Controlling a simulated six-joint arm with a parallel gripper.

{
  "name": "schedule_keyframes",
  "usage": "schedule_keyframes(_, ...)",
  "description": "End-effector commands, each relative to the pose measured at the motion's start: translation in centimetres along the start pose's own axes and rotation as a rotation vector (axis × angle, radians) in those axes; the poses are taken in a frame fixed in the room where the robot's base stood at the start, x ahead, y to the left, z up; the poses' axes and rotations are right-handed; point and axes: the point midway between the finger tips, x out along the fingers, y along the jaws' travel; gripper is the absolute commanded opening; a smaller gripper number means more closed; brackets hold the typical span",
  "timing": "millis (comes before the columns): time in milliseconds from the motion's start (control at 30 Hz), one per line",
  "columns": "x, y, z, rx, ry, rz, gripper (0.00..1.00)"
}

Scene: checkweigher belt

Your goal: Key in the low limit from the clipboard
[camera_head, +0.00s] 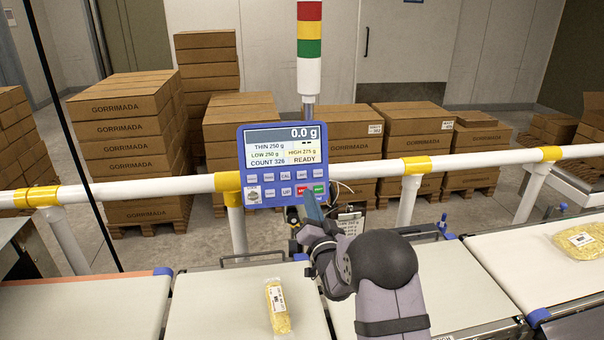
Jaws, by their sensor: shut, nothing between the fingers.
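The blue checkweigher terminal (241,158) stands upright on the rail at centre. Its screen (281,144) reads 0.0 g, THIN 250 g, LOW 250 g, HIGH 275 g, COUNT 326 and READY. Below it are two rows of keys, with a red key (303,190) and a green key (319,189) at lower right. My gripper (312,204) is shut and empty, its tip just below the red and green keys; I cannot tell whether it touches the panel. The clipboard (351,222) hangs behind my gripper, partly hidden; its small print is too small to read surely.
A white rail (370,172) with yellow collars runs across. A yellow pack (277,305) lies on the near belt (228,300), another (583,240) on the right belt (510,258). A stack light (309,50) rises behind the terminal. Stacked cartons (130,140) stand beyond.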

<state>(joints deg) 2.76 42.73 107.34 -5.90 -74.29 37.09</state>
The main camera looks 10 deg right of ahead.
Motion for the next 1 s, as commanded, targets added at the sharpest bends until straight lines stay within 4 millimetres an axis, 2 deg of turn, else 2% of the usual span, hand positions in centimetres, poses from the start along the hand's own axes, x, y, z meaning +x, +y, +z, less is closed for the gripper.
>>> schedule_keyframes(200,0.2,-1.4,-1.9,0.063,0.142,-0.123,0.0)
schedule_keyframes(367,-0.1,-1.9,-2.6,0.086,0.192,-0.17,0.0)
schedule_keyframes(1000,0.3,-1.8,-2.5,0.09,0.204,-0.182,0.0)
